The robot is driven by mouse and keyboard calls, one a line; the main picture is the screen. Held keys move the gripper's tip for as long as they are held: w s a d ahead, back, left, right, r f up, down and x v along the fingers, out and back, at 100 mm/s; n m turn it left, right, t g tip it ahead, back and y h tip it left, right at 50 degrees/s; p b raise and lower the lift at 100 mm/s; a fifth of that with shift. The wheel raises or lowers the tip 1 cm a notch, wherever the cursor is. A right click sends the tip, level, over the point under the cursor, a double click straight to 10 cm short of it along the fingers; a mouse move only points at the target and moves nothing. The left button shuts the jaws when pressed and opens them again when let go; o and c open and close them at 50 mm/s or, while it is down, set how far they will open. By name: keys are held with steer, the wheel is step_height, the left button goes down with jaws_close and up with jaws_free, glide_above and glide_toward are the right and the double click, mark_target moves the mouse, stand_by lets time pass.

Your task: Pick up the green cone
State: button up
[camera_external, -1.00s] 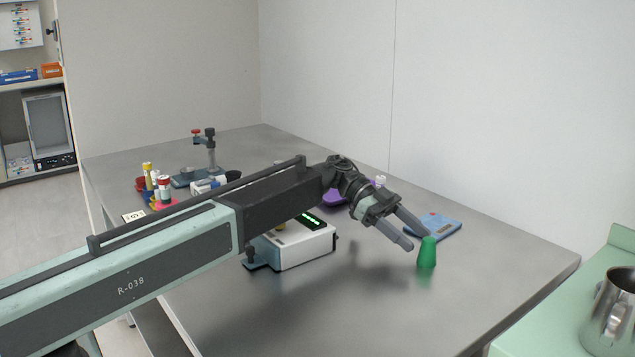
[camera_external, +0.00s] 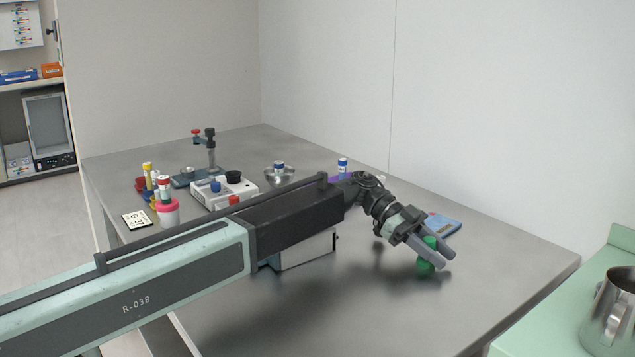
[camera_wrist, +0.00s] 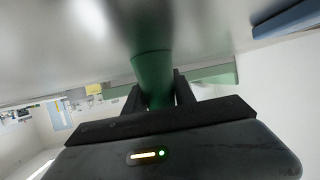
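The green cone (camera_external: 425,267) stands on the grey table, partly hidden by my gripper in the external view. My gripper (camera_external: 444,258) reaches down over it, with one finger on each side. In the wrist view the cone (camera_wrist: 152,72) rests between the two dark fingers of my gripper (camera_wrist: 157,92), which lie very close to its sides. I cannot tell whether the fingers press on it or leave a thin gap.
A blue flat device (camera_external: 444,225) lies just behind the cone. A white box (camera_external: 305,252) is partly hidden behind my arm. A pink-lidded jar (camera_external: 167,212) and other small items stand at the left. The table's front right is clear.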

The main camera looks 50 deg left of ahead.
jaws_close()
steer(key=shift+r, duration=0.1)
